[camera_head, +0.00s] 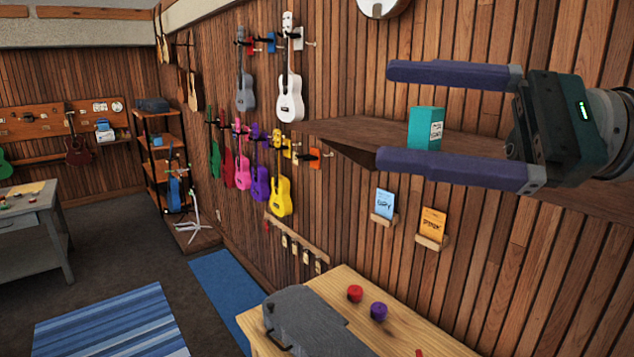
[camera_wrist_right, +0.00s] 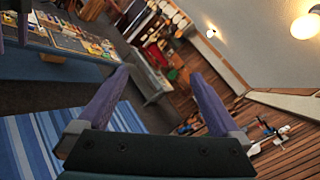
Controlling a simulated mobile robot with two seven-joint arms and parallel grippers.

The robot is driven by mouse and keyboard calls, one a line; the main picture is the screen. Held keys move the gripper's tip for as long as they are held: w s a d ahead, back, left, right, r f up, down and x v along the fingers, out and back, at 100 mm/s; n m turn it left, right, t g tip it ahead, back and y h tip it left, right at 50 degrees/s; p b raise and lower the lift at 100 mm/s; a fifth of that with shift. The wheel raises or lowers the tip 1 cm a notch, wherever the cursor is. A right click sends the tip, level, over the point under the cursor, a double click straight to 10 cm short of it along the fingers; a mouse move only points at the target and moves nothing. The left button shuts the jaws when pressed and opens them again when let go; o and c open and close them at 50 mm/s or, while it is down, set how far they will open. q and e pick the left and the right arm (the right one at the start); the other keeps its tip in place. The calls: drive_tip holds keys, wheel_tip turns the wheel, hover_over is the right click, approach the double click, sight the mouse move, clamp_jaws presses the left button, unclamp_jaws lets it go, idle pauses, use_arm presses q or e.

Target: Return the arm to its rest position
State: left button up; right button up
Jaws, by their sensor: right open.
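My right gripper (camera_head: 455,125) is at the upper right of the head view, its two purple fingers spread wide and pointing left. It is raised in front of the wall shelf. A teal box (camera_head: 426,128) shows between the fingers, standing on the shelf behind them; I see no contact. In the right wrist view the same gripper (camera_wrist_right: 162,85) has its fingers apart with nothing held between them.
A wooden wall shelf (camera_head: 352,131) runs behind the right gripper. Below is a wooden table (camera_head: 345,290) with a grey case (camera_head: 312,322), a red tin (camera_head: 355,293) and a purple tin (camera_head: 378,311). Ukuleles such as a white one (camera_head: 290,95) hang on the wall. The left floor has open room.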

drive_tip(key=w+d+r+m+t+h, duration=0.4)
drive_tip(key=w+d+m+t+h, duration=0.4)
drive_tip(key=m, duration=0.5)
drive_tip(key=w+d+r+m+t+h, duration=0.3)
drive_tip(key=w+d+m+t, duration=0.5)
drive_tip(key=m, duration=0.6)
drive_tip(key=s+d+f+m+g+h, duration=0.1)
drive_tip(key=d+f+m+g+h, duration=0.2)
drive_tip(key=d+f+m+h, duration=0.6)
drive_tip(key=s+d+f+m+g+h, duration=0.1)
drive_tip(key=d+f+m+g+h, duration=0.35)
drive_tip(key=m, duration=0.95)
drive_tip(key=s+a+f+m+g+y, duration=0.2)
drive_tip(key=s+f+m+g, duration=0.8)
drive_tip(key=s+f, duration=0.35)
drive_tip(key=s+a+f+n+y, duration=0.2)
drive_tip(key=s+a+f, duration=0.5)
drive_tip(key=s+a, duration=0.35)
drive_tip(key=s+a+r+y, duration=0.2)
drive_tip(key=s+a, duration=0.4)
drive_tip(key=s, duration=0.6)
drive_tip(key=shift+s+a+t, duration=0.15)
drive_tip(key=shift+s+t, duration=0.1)
drive_tip(key=shift+t, duration=0.2)
